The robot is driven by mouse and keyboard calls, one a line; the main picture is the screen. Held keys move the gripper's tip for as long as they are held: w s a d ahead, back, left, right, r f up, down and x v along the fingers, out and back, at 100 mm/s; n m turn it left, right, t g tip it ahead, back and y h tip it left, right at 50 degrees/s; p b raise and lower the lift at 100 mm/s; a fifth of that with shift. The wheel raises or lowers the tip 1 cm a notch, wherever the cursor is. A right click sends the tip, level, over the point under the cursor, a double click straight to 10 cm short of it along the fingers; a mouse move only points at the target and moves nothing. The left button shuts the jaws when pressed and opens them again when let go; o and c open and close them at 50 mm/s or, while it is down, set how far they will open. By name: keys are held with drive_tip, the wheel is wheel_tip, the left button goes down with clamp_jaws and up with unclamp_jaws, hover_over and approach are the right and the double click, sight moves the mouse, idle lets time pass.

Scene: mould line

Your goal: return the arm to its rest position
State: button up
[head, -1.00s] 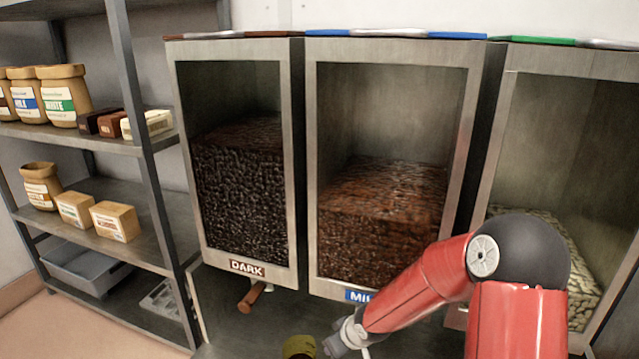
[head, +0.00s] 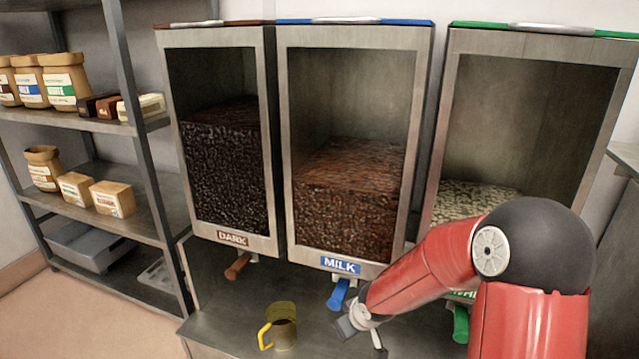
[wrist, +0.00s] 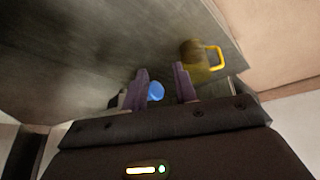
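My red arm (head: 425,262) reaches from the lower right of the head view toward the counter in front of the dispensers. My gripper (head: 362,338) is at its end, low and close to the blue lever (head: 339,294) under the MILK dispenser. In the wrist view my gripper (wrist: 161,85) has its two fingers apart. The round blue end of the lever (wrist: 155,92) shows between them in the picture; I cannot tell whether they touch it. A yellow mug (head: 283,327) with dark contents stands on the counter left of my gripper. It also shows in the wrist view (wrist: 200,62).
The DARK dispenser (head: 233,238) with its brown lever (head: 238,266), the MILK dispenser (head: 340,264) and a third with a green lever (head: 461,323) stand in a row behind. A shelf rack (head: 140,160) with jars and boxes stands left. The counter (head: 222,322) left of the mug is clear.

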drive_tip(key=s+d+r+m+h, duration=0.25)
drive_tip(key=s+d+r, duration=0.25)
drive_tip(key=r, duration=0.5)
drive_tip(key=s+d+r+m, duration=0.1)
drive_tip(key=s+r+m, duration=0.1)
drive_tip(key=s+r, duration=0.4)
drive_tip(key=s+d+r+m, duration=0.2)
drive_tip(key=s+r, duration=0.4)
drive_tip(key=s, duration=0.8)
drive_tip(key=shift+r+t, duration=0.15)
drive_tip(key=shift+t, duration=0.15)
drive_tip(key=shift+s, duration=0.1)
